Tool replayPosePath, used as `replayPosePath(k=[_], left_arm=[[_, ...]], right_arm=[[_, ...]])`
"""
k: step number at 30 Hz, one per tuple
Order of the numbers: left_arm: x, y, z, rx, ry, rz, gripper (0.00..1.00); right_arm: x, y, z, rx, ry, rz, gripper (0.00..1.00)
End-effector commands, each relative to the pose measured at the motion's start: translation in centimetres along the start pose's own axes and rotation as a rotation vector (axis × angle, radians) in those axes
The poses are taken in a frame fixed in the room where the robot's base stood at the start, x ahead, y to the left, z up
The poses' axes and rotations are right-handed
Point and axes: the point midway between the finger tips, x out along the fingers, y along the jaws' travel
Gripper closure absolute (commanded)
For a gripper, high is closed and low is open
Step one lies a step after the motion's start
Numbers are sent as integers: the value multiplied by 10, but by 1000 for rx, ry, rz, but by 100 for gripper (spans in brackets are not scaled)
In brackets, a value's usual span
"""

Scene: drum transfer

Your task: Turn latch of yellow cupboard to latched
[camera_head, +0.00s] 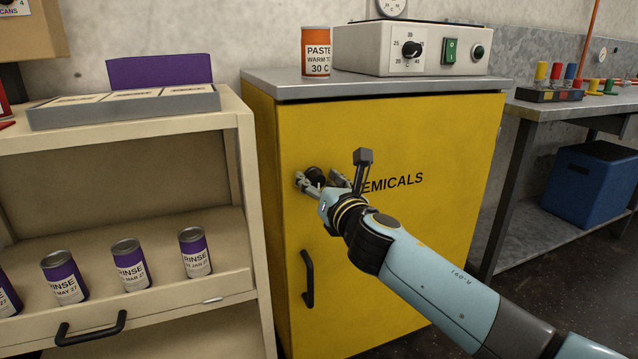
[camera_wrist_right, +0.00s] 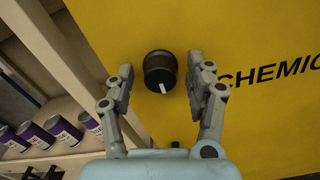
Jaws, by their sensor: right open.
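The yellow cupboard (camera_head: 400,135) has a closed door marked CHEMICALS and a dark vertical handle (camera_head: 307,279) low on its left side. Its latch, a round black knob (camera_head: 314,175), sits above the handle, partly hidden by my gripper. In the right wrist view the knob (camera_wrist_right: 160,68) shows clearly, with a white pointer mark toward its lower edge. My right gripper (camera_head: 323,178) is open in front of the knob. In the wrist view its fingers (camera_wrist_right: 160,75) stand on either side of the knob, apart from it. My left gripper is not in view.
A beige shelf unit (camera_head: 120,235) with several purple RINSE cans stands to the left. On the cupboard top (camera_head: 270,84) are an orange PASTE can (camera_head: 316,52) and a control box (camera_head: 372,48). A grey bench (camera_head: 560,107) with a blue bin (camera_head: 590,185) stands right.

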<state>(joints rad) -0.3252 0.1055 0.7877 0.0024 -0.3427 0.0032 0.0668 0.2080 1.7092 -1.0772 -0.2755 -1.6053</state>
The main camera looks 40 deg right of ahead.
Motion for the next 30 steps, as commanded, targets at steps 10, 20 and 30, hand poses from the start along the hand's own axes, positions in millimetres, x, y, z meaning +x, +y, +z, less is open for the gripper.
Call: replayPosePath(k=[10,20,30], left_arm=[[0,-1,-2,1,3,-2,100],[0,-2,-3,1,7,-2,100],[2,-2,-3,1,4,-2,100]], right_arm=[[0,0,0,0,1,0,65],[0,0,0,1,1,0,100],[0,0,-1,83,1,-1,100]])
